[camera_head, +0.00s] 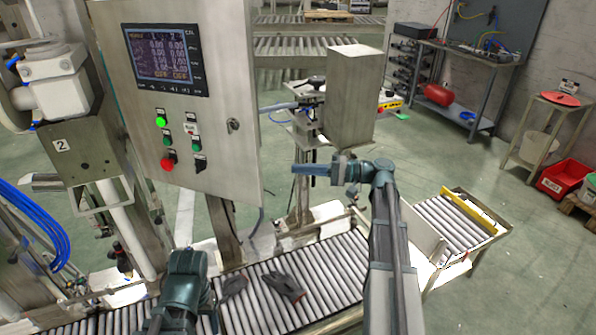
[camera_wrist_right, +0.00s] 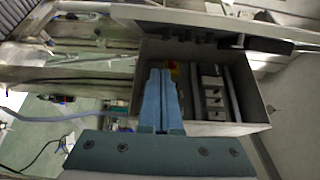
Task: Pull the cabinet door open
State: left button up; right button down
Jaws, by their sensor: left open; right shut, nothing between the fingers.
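The cabinet door (camera_head: 190,130) is a brushed metal panel with a screen, coloured buttons and a small lock near its right edge. The right wrist view shows it nearly edge-on (camera_wrist_right: 225,23), with black parts on its back, standing away from the open cabinet box (camera_wrist_right: 240,128). Rails and modules show inside the box. My right gripper (camera_head: 296,170) is shut and empty, right of the door's free edge; its blue fingers (camera_wrist_right: 160,80) overlap the box opening in the wrist view. I cannot tell whether they touch anything. Part of my left arm shows low in the head view, but its fingers do not.
A plain metal housing (camera_head: 352,100) stands behind my right gripper. Below runs a roller conveyor (camera_head: 325,265) with dark gloves (camera_head: 285,288) on it. A grey machine part marked 2 (camera_head: 80,155) is left of the door.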

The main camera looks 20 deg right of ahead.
jog(key=a, duration=0.9)
jog(key=shift+w+a, duration=0.15)
jog(key=shift+w, duration=0.05)
